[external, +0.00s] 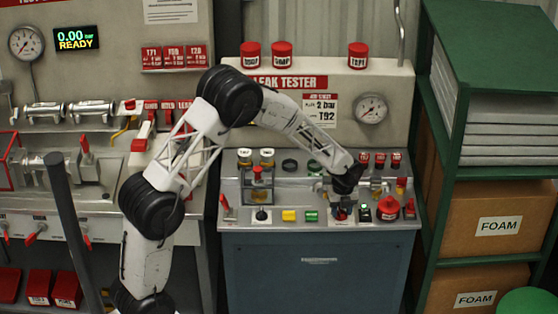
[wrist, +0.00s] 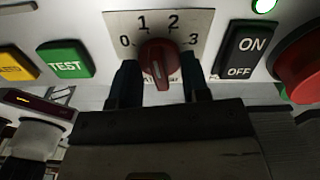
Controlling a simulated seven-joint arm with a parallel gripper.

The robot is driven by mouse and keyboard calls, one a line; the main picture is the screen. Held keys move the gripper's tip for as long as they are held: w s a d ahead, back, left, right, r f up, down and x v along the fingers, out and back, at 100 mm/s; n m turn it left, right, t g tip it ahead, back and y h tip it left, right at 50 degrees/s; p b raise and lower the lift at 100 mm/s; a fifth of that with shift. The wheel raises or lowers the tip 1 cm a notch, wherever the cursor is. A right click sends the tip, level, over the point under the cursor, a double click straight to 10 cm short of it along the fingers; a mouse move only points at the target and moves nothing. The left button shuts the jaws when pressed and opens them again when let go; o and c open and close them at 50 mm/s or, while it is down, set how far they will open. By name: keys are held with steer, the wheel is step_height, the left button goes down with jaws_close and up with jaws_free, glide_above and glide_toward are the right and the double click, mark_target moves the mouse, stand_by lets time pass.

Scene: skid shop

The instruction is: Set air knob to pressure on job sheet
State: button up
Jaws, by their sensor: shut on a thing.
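The red air knob (wrist: 158,60) sits on a white scale plate (wrist: 112,20) marked 0, 1, 2 and 3 in the wrist view. The knob's upper end is near the gap between 1 and 2, but I cannot read its exact setting. My gripper (wrist: 160,78) has one dark finger on each side of the knob and is shut on it. In the external view my gripper (external: 344,200) reaches down to the console front and largely hides the knob. The job sheet (external: 320,110) on the back panel reads 2 bar and T92.
A green TEST button (wrist: 65,62) and a yellow button (wrist: 14,68) are left of the knob. An ON/OFF switch (wrist: 247,52) and a large red button (wrist: 302,60) are close on its right. A round gauge (external: 371,109) is beside the job sheet. A display (external: 76,38) reads 0.00 READY.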

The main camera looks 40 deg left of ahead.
steer(key=shift+s+a+f+m, duration=0.1)
steer(key=shift+s+f+m, duration=0.1)
steer(key=shift+f, duration=0.15)
steer(key=shift+s+f+m, duration=0.1)
steer(key=shift+f+m, duration=0.1)
steer(key=shift+f, duration=0.1)
steer(key=shift+m, duration=1.1)
steer(key=shift+o, duration=1.3)
steer(key=shift+r, duration=0.15)
steer(key=shift+w+r, duration=0.2)
steer(key=shift+r, duration=1.8)
steer(key=shift+w+r, duration=0.15)
steer(key=shift+r, duration=1.95)
